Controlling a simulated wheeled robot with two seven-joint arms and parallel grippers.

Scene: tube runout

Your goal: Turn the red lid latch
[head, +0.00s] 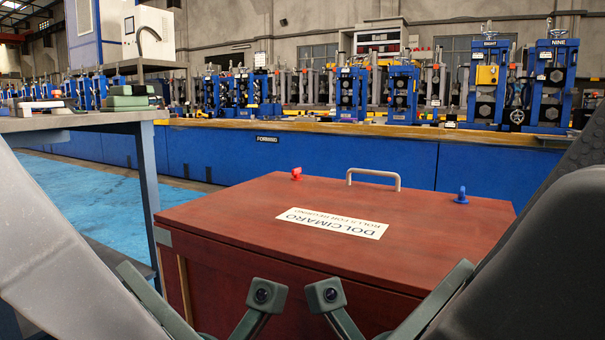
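The red latch (296,174) stands up on the far edge of the dark red wooden crate's lid (240,202), left of the handle. A blue latch (461,195) stands near the lid's far right corner. A metal handle (373,180) rises between them. My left gripper (195,280) and my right gripper (399,280) are low in front, on the near side of the crate, well apart from both latches. The fingers of each are spread, with nothing seen between them. The gripper bases are cut off by the bottom edge.
A white label (332,222) lies flat on the lid, its text upside down. A grey table (85,121) with a blue leg is at the left. Behind the crate runs a long blue machine line (330,158) with a yellow top edge. Blue floor (90,195) is open at the left.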

